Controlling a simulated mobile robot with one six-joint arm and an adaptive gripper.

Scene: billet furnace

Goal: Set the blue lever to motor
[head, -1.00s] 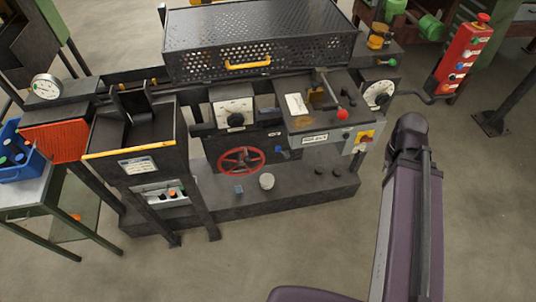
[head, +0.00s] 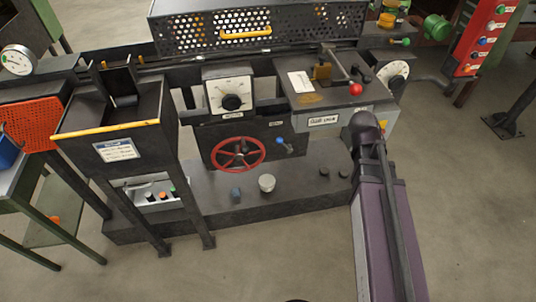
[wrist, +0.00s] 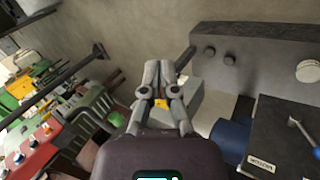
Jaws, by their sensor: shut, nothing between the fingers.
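The blue lever (head: 284,143) is on the dark front panel of the machine, just right of the red handwheel (head: 238,153). Its blue knob points to the lower right in the head view. Part of the lever (wrist: 304,132) shows at the right edge of the wrist view. A small label (wrist: 262,164) near it there seems to read "MOTOR". My gripper (wrist: 168,68) is shut and empty, well to the left of the lever in the wrist view and apart from it. In the head view my arm link shows at the right, but the gripper is not visible.
A red-knobbed lever (head: 355,89) stands on the box above the blue lever. A white dial (head: 230,97) is above the handwheel. A white knob (head: 267,183) and dark knobs line the base plinth. A red button panel (head: 482,40) is far right. Floor in front is clear.

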